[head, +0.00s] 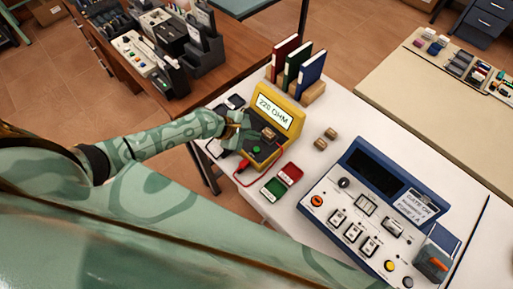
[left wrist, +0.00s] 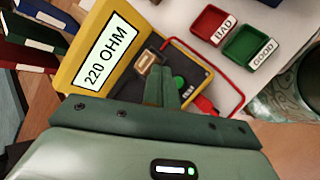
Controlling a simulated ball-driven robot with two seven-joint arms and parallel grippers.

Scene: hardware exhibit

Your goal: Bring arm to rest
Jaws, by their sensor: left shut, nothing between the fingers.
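My left gripper (head: 238,124) is at the left side of a yellow tester (head: 285,108). Its fingers are together with nothing between them; in the left wrist view the fingertips (left wrist: 166,72) are over the tester's dark front panel, beside its green button (left wrist: 180,84). I cannot tell whether they touch the panel. The tester's display (left wrist: 107,50) reads "220 OHM". A small tan block (left wrist: 148,65) sits on the panel. My right gripper is in neither view.
Red BAD tray (head: 290,174) and green GOOD tray (head: 274,188) lie in front of the tester, beside a red cable. Binders (head: 297,68) stand behind. A blue-grey console (head: 380,215) fills the right front of the white table.

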